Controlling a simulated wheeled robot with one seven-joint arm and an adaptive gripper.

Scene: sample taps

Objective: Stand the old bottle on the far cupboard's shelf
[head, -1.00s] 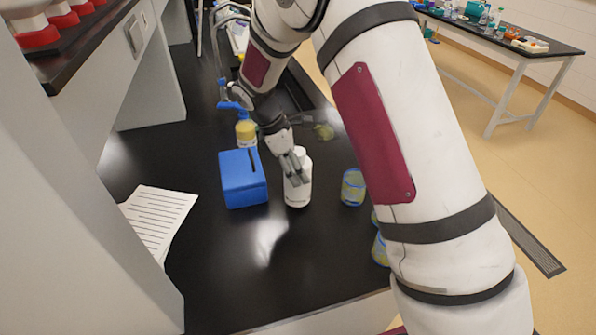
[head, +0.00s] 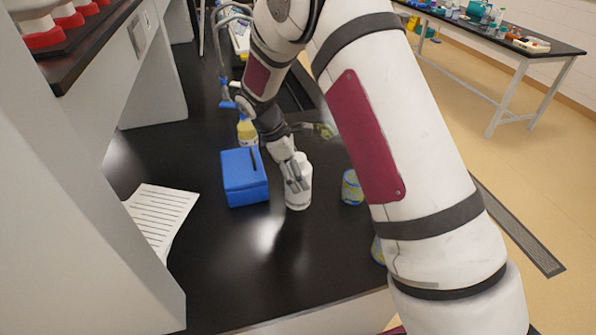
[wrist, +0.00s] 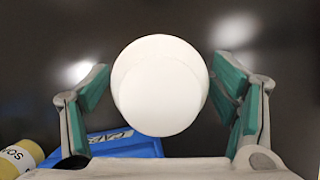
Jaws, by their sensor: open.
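A white bottle (head: 299,196) stands upright on the black bench, and my gripper (head: 294,178) is over it, partly covering it in the head view. In the wrist view the bottle's round white top (wrist: 160,85) lies between my two fingers (wrist: 162,100). The fingers are open, with a dark gap on each side of the bottle. A yellow bottle (head: 247,131) stands behind the blue box; a lettered yellow bottle also shows at the lower left of the wrist view (wrist: 20,158). I cannot tell which bottle is the old one. No far cupboard can be made out.
A blue box (head: 245,186) stands just left of the white bottle. A patterned beaker (head: 352,188) stands to its right, another partly behind my arm. Papers (head: 160,215) lie at left. A shelf (head: 75,45) with red-based items overhangs the upper left. The front bench is clear.

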